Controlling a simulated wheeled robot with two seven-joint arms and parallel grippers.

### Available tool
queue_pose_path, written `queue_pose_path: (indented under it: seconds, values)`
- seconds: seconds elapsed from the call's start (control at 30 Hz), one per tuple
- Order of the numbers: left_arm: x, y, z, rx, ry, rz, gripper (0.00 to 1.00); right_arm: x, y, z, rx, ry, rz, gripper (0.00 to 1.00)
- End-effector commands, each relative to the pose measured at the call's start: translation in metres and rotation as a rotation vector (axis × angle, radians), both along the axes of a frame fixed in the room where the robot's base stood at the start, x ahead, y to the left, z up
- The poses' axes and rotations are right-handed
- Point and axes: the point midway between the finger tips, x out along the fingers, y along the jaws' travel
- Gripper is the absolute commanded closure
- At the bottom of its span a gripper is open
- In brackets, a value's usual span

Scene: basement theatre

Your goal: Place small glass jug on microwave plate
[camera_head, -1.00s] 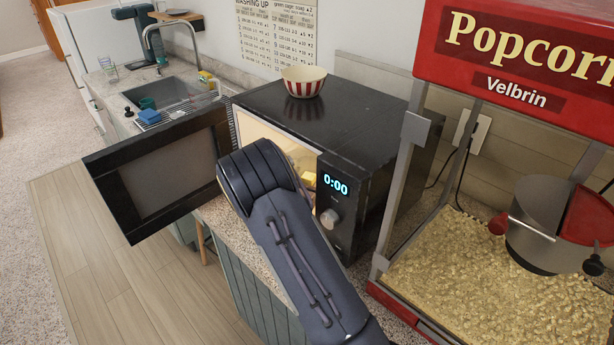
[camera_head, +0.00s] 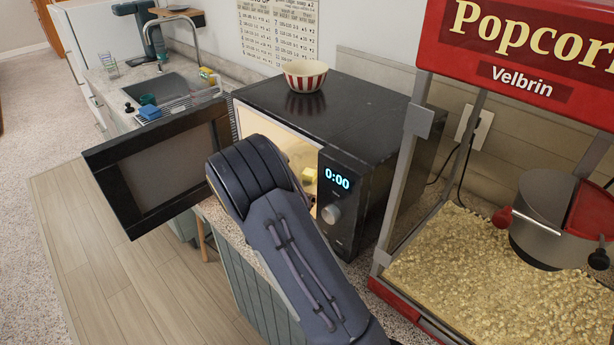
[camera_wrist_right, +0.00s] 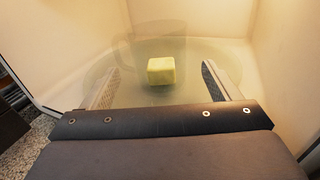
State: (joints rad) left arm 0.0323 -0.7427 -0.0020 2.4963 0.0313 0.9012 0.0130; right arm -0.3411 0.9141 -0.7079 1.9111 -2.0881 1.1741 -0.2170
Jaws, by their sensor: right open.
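The black microwave (camera_head: 330,115) stands with its door (camera_head: 170,165) open. In the right wrist view, a faint, clear glass jug (camera_wrist_right: 150,50) stands inside on the round glass microwave plate (camera_wrist_right: 100,68). A yellow block (camera_wrist_right: 161,71) shows within its outline; the block also shows through the opening in the head view (camera_head: 307,174). My right gripper (camera_wrist_right: 161,66) is open, its fingers apart on either side of the jug at the oven's mouth. My right wrist hides the fingers in the head view. My left gripper is not in view.
A red-striped bowl (camera_head: 305,76) sits on top of the microwave. A popcorn machine (camera_head: 480,240) stands close on the right. The sink (camera_head: 165,90) lies behind the open door on the left. The floor at the lower left is clear.

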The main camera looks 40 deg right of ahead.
Motion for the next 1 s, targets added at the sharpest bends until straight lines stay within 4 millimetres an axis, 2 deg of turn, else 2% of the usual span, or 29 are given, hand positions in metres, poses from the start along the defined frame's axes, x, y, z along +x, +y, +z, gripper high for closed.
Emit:
queue_pose_path:
  seconds: [0.03,0.2,0.4,1.0]
  values:
    - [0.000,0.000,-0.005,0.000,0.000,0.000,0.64,-0.005,0.012,-0.002,0.002,0.001,0.006,0.17]
    - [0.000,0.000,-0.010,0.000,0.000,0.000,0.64,-0.022,0.042,-0.001,0.000,0.001,0.004,0.17]
    - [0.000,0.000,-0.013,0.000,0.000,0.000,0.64,-0.033,0.062,0.000,0.001,0.000,0.001,0.17]
    - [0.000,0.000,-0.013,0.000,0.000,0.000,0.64,-0.035,0.066,0.001,0.000,0.001,0.000,0.17]
